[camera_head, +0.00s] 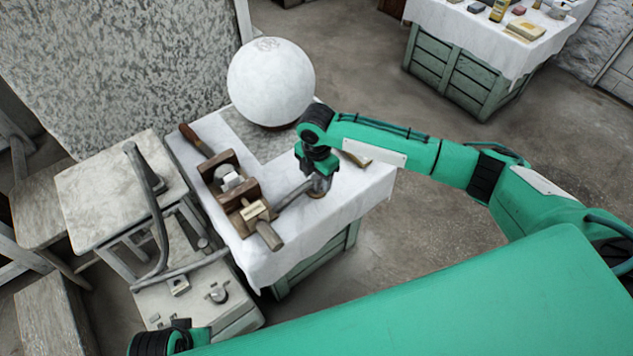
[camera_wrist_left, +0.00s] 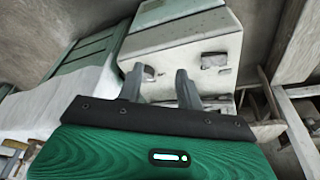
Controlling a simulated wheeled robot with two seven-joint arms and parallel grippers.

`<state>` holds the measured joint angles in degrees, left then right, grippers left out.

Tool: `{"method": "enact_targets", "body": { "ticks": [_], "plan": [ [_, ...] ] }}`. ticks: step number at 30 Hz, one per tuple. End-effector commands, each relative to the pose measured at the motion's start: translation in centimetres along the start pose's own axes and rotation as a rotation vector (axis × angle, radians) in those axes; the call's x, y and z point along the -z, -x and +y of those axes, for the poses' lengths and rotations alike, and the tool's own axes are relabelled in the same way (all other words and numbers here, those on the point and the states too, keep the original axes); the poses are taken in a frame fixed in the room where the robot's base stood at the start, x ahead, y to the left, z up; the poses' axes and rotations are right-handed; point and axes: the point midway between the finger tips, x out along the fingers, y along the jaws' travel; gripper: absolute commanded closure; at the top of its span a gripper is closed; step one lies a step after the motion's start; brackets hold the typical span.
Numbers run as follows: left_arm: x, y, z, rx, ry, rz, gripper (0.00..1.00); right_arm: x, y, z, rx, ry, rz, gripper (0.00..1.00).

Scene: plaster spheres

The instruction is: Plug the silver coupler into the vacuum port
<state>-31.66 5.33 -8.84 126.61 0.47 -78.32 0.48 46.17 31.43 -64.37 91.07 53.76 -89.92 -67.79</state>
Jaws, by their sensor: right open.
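My right gripper (camera_head: 318,188) is open, low over the white-clothed table (camera_head: 360,190); a grey rod or hose end lies at its fingertips, and I cannot tell whether they touch. My left gripper (camera_wrist_left: 159,86) is open in the left wrist view, its fingers apart and nothing visible between them. They point at a pale box (camera_wrist_left: 190,42), probably the pale box (camera_head: 165,310) on the floor in the head view. The box carries small metal fittings (camera_head: 218,293); I cannot tell which is the vacuum port. A silvery piece (camera_head: 231,182) sits in a wooden holder; I cannot tell whether it is the coupler.
A large white sphere (camera_head: 271,82) stands at the table's back. A grey hose (camera_head: 154,215) arches beside a pale stool (camera_head: 115,185) on the left. A wooden-handled tool (camera_head: 196,140) lies near the table's left edge. Floor right of the table is clear.

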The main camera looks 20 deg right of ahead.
Motion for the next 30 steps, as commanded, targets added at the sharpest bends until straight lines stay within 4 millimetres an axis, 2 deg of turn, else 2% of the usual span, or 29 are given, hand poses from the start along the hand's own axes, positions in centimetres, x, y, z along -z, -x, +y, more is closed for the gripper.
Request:
{"method": "enact_targets", "body": {
  "ticks": [1,3,10,18,26,30],
  "plan": [
    [0.1,0.3,0.0,0.001,0.000,0.008,0.64,0.1,-0.9,0.0,0.001,-0.001,0.001,0.46],
    [0.3,0.8,0.0,0.001,-0.001,0.014,0.64,0.0,-1.5,0.0,0.001,-0.001,0.001,0.46],
    [0.2,1.2,0.0,0.000,0.000,0.012,0.64,0.0,-1.6,0.0,-0.001,0.000,0.000,0.46],
    [-0.4,0.8,0.0,-0.001,0.000,-0.002,0.64,0.0,-1.6,0.0,-0.001,0.000,0.000,0.96],
    [-0.4,0.7,0.0,-0.001,0.000,-0.003,0.64,0.0,-1.5,0.0,-0.002,0.000,0.000,0.96],
    [-0.1,0.9,0.0,0.000,0.000,0.005,0.64,0.0,-0.7,0.0,-0.003,0.000,0.000,0.96]
  ]
}}
